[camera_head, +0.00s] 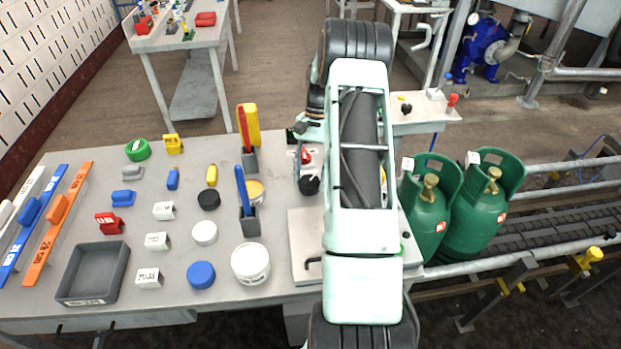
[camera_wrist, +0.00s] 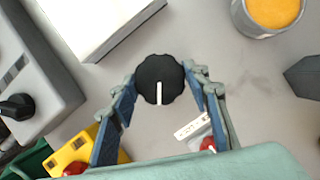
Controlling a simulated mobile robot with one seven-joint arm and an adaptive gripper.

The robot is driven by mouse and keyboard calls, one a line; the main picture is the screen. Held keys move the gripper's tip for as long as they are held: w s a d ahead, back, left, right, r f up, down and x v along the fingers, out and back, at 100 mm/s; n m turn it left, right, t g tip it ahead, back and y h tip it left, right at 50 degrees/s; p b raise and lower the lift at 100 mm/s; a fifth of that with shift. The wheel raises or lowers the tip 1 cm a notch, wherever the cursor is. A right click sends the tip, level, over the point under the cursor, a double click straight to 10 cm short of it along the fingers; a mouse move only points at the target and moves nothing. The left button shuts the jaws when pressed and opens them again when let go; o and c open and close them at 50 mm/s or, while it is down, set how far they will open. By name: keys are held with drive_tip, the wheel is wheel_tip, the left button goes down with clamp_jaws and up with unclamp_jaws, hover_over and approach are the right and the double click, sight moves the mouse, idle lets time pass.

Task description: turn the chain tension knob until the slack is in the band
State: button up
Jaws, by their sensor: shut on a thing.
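The chain tension knob (camera_wrist: 158,72) is black with a scalloped rim and a white line. In the wrist view the line points down toward my palm. My gripper (camera_wrist: 160,82) is shut on the knob, one blue-grey finger at each side. In the head view a black round knob (camera_head: 309,186) shows just left of my arm, which hides much around it. A small white marked plate (camera_wrist: 190,126) with a red part (camera_wrist: 207,144) lies beside the knob; its markings are too small to read.
A can with orange contents (camera_wrist: 272,12) stands near the knob. A yellow box (camera_wrist: 72,155) and a grey unit with a black lever (camera_wrist: 18,106) lie at the wrist view's left. Green gas cylinders (camera_head: 477,215) stand right of my arm by the conveyor (camera_head: 560,216).

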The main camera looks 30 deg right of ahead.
drive_tip(key=n+h, duration=0.1)
drive_tip(key=n, duration=0.2)
drive_tip(key=n+g+h, duration=0.1)
drive_tip(key=n, duration=0.2)
drive_tip(key=shift+w+a, duration=0.15)
drive_tip(key=n+h, duration=0.1)
drive_tip(key=n, duration=0.2)
drive_tip(key=n+h, duration=0.1)
drive_tip(key=n, duration=0.2)
drive_tip(key=shift+a+n+h+b, duration=0.15)
drive_tip(key=shift+n+h+b, duration=0.15)
drive_tip(key=shift+n+b, duration=0.1)
drive_tip(key=o, duration=1.2)
drive_tip(key=shift+c, duration=0.2)
drive_tip(key=v, duration=1.2)
drive_tip(key=shift+w, duration=0.15)
